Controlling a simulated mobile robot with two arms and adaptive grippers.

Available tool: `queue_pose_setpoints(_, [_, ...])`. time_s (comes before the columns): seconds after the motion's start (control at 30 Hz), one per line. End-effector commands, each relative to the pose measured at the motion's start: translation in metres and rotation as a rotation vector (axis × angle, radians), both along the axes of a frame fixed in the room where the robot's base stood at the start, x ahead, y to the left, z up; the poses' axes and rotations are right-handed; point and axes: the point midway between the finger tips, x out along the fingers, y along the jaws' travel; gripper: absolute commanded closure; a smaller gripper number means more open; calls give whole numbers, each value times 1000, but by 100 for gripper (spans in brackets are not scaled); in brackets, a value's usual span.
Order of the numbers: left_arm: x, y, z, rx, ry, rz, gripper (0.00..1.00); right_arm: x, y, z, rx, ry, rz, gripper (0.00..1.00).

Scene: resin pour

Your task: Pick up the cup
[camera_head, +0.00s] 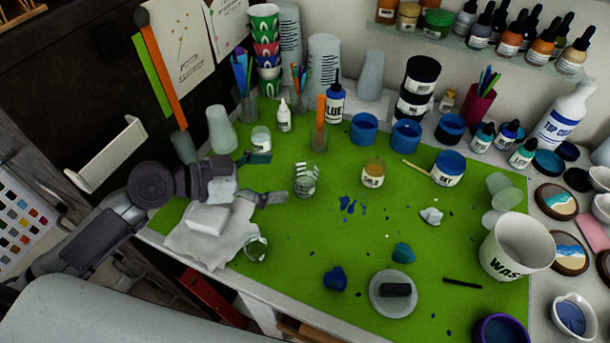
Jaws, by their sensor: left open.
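A clear cup with dark markings (306,181) stands upright on the green mat (300,270), near the middle of the view. My left gripper (268,178) reaches in from the left. Its fingers are spread, one toward the back and one toward the front. It is empty, and the cup is just to the right of the fingertips, with a small gap. Another small clear cup (256,249) is in front of the gripper by the white cloth. I cannot tell which cup the task means. My right gripper is not in view.
A labelled jar with a tan lid (373,174) stands right of the cup. White cloths (205,232) lie under my left arm. A small white-lidded jar (261,139) and a tube holder (319,136) stand behind. A white waste bucket (516,248) is at right. Blue chips lie on the mat.

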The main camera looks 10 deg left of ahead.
Motion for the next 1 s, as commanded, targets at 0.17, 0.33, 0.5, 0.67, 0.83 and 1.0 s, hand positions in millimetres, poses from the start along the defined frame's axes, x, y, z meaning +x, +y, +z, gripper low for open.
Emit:
queue_pose_setpoints(0.17, [11,-16,-6,-1,1,2,11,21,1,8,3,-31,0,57])
queue_pose_setpoints(0.33, [19,-25,-8,-4,2,1,11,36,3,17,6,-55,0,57])
queue_pose_setpoints(0.5, [35,-44,-17,-5,4,1,11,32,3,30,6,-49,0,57])
queue_pose_setpoints(0.67, [42,-55,-25,-1,3,2,11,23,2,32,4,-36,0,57])
queue_pose_setpoints(0.83, [43,-55,-27,2,2,1,11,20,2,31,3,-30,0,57])
queue_pose_setpoints(1.0, [42,-55,-27,2,3,2,28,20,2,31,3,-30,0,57])
